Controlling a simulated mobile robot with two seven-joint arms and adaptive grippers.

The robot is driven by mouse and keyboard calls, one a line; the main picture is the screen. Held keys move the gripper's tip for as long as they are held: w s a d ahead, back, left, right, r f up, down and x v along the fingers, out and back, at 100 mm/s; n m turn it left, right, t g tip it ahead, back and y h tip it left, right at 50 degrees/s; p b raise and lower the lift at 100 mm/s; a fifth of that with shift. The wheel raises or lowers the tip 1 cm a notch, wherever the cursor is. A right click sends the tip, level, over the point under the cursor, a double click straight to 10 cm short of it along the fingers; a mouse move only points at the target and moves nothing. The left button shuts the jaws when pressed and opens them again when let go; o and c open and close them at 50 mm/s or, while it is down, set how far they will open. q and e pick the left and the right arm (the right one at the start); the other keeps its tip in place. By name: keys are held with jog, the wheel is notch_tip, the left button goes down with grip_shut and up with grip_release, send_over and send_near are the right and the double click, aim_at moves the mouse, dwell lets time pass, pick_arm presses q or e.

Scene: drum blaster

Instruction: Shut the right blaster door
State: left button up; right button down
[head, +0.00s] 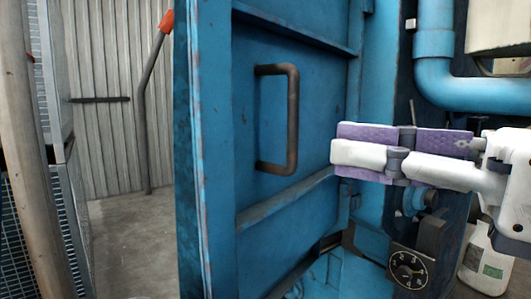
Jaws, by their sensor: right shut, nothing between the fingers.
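A dark U-shaped handle (293,120) is fixed upright on that face. My right gripper (336,153) comes in from the right and is shut and empty. In the picture its fingertips lie to the right of the handle and overlap the door's hinge-side edge. I cannot tell whether they touch the door. My left gripper is out of view.
A blue pipe (434,80) bends at the upper right. A round black dial (408,270) sits below my right gripper, with a white container (485,260) beside it. A corrugated wall (110,150) and an orange-tipped lever (152,90) stand at left. Some bare floor (135,240) shows there.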

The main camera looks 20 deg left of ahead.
jog(key=b+x, duration=0.1)
jog(key=x, duration=1)
jog(key=shift+a+f, duration=0.15)
jog(key=shift+a, duration=0.05)
jog(key=shift+w, duration=0.15)
